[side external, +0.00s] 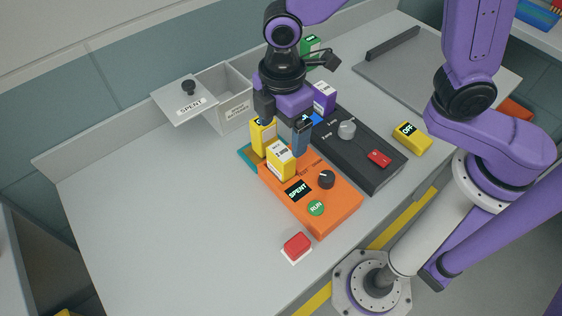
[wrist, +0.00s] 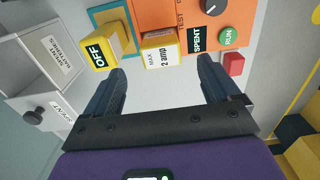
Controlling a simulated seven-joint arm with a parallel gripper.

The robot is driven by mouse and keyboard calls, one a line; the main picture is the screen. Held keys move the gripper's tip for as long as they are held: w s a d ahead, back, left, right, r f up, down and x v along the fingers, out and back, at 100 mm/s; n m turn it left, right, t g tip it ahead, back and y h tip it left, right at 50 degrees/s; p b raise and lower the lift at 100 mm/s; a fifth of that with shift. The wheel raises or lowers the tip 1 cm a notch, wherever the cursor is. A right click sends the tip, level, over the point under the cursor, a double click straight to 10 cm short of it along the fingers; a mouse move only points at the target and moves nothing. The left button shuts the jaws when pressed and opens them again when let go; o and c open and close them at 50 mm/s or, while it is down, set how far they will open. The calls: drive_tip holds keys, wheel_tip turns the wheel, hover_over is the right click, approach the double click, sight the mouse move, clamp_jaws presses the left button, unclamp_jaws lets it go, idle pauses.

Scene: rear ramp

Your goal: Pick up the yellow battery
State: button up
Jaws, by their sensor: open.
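A yellow block labelled "2 amp max" (side external: 281,161) stands upright at the end of an orange tester (side external: 330,205) whose display reads "SPENT". It also shows in the wrist view (wrist: 159,52), ahead of the gap between my fingertips. A second yellow block with a dark label (side external: 263,137) stands beside it; in the wrist view its label reads "OFF" (wrist: 104,48). A third yellow block, also marked "OFF" (side external: 412,138), lies to the right. My gripper (side external: 283,126) is open and empty, close to the first two yellow blocks. In the wrist view its fingertips (wrist: 163,69) are wide apart.
A black panel (side external: 365,155) with a grey knob and red switch stands right of the tester. A purple block (side external: 323,97) is behind. A grey bin (side external: 232,110) and its "SPENT" lid (side external: 189,102) are back left. A red button (side external: 297,246) sits in front. The left counter is clear.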

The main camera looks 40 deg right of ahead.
sight(280, 151)
drive_tip(key=shift+a+f, duration=0.2)
drive_tip(key=shift+f, duration=4.15)
drive_tip(key=c, duration=1.3)
drive_tip(key=shift+r, duration=0.1)
drive_tip(key=shift+r, duration=0.8)
drive_tip(key=s+d+r, duration=0.6)
drive_tip(key=s+r, duration=0.1)
drive_tip(key=s+d+r, duration=0.3)
drive_tip(key=r, duration=0.1)
drive_tip(key=shift+s+d+r, duration=0.1)
drive_tip(key=shift+s+r, duration=0.05)
drive_tip(key=shift+s, duration=0.15)
